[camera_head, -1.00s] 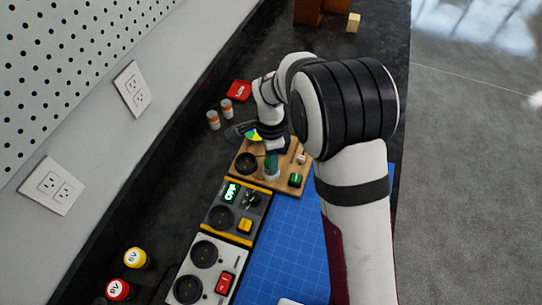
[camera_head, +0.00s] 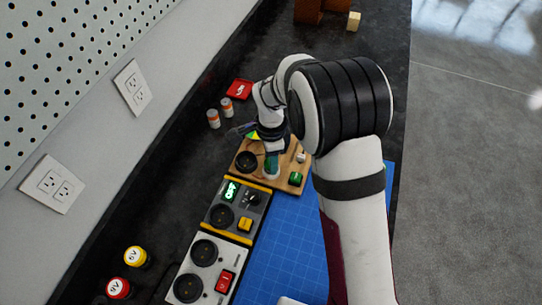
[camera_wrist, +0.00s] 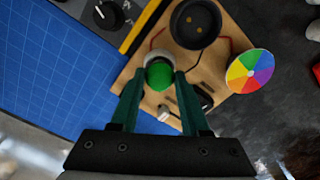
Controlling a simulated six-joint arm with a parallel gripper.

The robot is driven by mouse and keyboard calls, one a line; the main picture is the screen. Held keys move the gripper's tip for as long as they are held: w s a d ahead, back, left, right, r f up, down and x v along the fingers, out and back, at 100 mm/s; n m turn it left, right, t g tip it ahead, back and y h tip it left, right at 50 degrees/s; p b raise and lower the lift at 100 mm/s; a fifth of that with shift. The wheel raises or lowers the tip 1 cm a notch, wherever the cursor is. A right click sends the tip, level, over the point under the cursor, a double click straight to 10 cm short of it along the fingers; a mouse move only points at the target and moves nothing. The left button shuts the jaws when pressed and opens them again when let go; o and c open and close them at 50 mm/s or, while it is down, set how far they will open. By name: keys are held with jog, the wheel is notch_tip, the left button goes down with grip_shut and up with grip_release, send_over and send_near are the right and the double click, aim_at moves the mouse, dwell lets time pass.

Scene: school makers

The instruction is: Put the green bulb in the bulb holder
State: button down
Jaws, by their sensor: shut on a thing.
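The green bulb (camera_wrist: 159,75) is between the teal fingertips of my gripper (camera_wrist: 160,78) in the wrist view, and the jaws are shut on it. A white round bulb holder (camera_wrist: 156,56) on the wooden board shows right behind the bulb, which overlaps it. I cannot tell whether the bulb is seated in it or just above it. In the head view my gripper (camera_head: 271,162) points down at the white holder (camera_head: 270,174), and the fingers hide the bulb.
A grey meter module (camera_head: 222,217) and a white module with a red switch (camera_head: 226,283) stand nearer. The blue mat (camera_head: 285,250) is mostly clear.

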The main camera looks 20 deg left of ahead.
jog(key=c, duration=0.7)
grip_release()
notch_tip(320, 180, up, 11)
dwell(0.3)
